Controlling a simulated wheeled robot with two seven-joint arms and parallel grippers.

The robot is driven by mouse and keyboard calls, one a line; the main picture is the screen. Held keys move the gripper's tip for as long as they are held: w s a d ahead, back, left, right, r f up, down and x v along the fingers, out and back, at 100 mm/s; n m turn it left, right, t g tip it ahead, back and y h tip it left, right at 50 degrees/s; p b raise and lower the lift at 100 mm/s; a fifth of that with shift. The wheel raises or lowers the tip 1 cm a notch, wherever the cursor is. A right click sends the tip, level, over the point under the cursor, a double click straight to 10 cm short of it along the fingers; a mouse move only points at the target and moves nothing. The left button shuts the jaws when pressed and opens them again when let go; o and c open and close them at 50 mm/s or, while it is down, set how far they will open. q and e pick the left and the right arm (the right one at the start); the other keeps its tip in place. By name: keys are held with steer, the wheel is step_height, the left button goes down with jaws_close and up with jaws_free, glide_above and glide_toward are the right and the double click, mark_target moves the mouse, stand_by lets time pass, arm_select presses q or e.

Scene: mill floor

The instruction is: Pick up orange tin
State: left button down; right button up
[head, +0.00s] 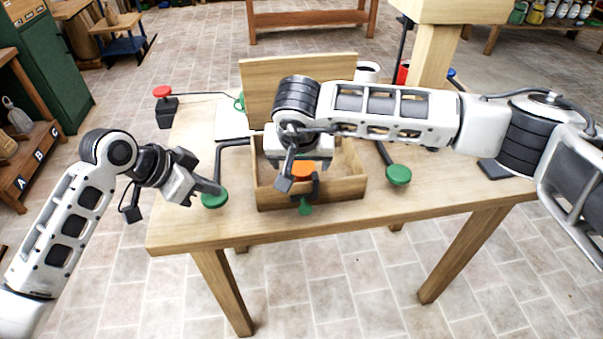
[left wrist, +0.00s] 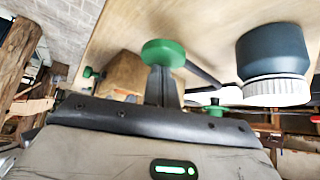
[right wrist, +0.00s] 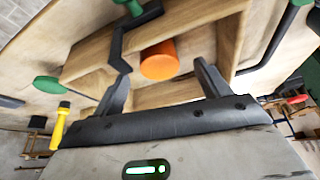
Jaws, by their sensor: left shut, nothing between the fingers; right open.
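The orange tin (head: 303,168) is inside an open wooden box (head: 340,192) on the table; my right arm partly covers the box in the head view. In the right wrist view the tin (right wrist: 159,61) lies beyond and between the spread fingers, apart from them. My right gripper (head: 299,182) is open and empty over the box. My left gripper (head: 216,188) is shut and empty near the table's left side, close to a green knob (head: 214,201). In the left wrist view its closed fingers (left wrist: 160,80) point toward that green knob (left wrist: 163,53).
The box's lid (head: 258,82) stands raised behind it. A bent black rod (right wrist: 121,48) with a green knob is at the box's front. Another green knob (head: 398,175) is right of the box. A red knob (head: 162,92) and a white mug (head: 367,71) stand farther back.

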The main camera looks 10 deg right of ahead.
mark_target(301, 169)
steer(key=shift+x, duration=2.7)
steer(key=c, duration=1.1)
